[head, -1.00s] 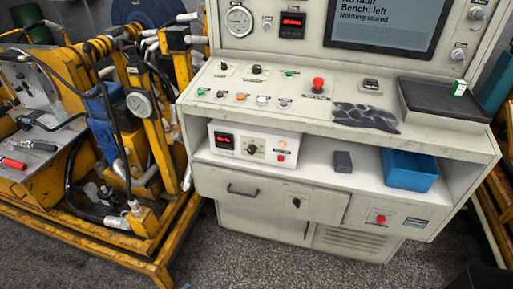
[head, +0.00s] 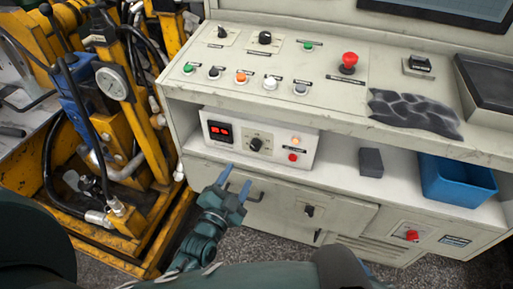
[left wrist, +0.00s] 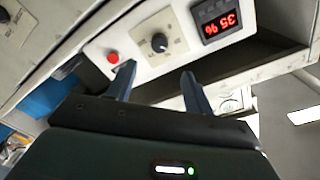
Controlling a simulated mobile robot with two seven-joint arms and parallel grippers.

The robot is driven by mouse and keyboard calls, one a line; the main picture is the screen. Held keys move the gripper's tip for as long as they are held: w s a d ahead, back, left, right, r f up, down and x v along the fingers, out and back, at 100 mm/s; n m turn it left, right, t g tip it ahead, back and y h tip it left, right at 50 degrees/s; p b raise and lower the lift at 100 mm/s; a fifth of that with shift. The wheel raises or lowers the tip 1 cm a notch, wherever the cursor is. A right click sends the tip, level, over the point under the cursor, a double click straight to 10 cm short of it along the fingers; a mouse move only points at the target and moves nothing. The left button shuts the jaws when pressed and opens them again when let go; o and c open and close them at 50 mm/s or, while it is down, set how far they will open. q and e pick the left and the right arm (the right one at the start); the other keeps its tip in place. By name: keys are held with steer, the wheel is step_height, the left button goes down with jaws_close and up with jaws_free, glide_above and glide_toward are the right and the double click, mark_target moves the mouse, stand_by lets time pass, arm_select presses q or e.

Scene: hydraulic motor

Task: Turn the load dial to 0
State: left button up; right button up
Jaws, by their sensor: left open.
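A white box with a red digital display (head: 220,131) stands on the console's shelf. Its black dial (head: 255,144) sits on a pale scale plate right of the display; I cannot read the dial's label. In the left wrist view the dial (left wrist: 159,42) shows just beyond the fingers, with the lit display (left wrist: 217,17) beside it. My left gripper (head: 236,183) is open and empty, in front of and below the box, its blue fingers pointing up toward it. In the left wrist view its fingertips (left wrist: 158,75) are apart and clear of the dial. My right gripper is not in view.
A red button (head: 292,157) and a lit lamp are right of the dial. A dark block (head: 371,162) and a blue bin (head: 456,181) share the shelf. The console top (head: 330,100) overhangs it. A drawer handle (head: 243,190) is near my left gripper. Yellow machinery (head: 140,120) stands left.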

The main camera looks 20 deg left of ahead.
mark_target(254, 148)
arm_select(q)
steer(key=w, duration=0.6)
steer(key=w+d, duration=0.1)
steer(key=w, duration=0.2)
steer(key=shift+w, duration=0.4)
steer(key=shift+w+d, duration=0.1)
steer(key=shift+w, duration=0.65)
steer(key=shift+c, duration=0.2)
steer(key=c, duration=0.9)
steer(key=shift+c, duration=0.2)
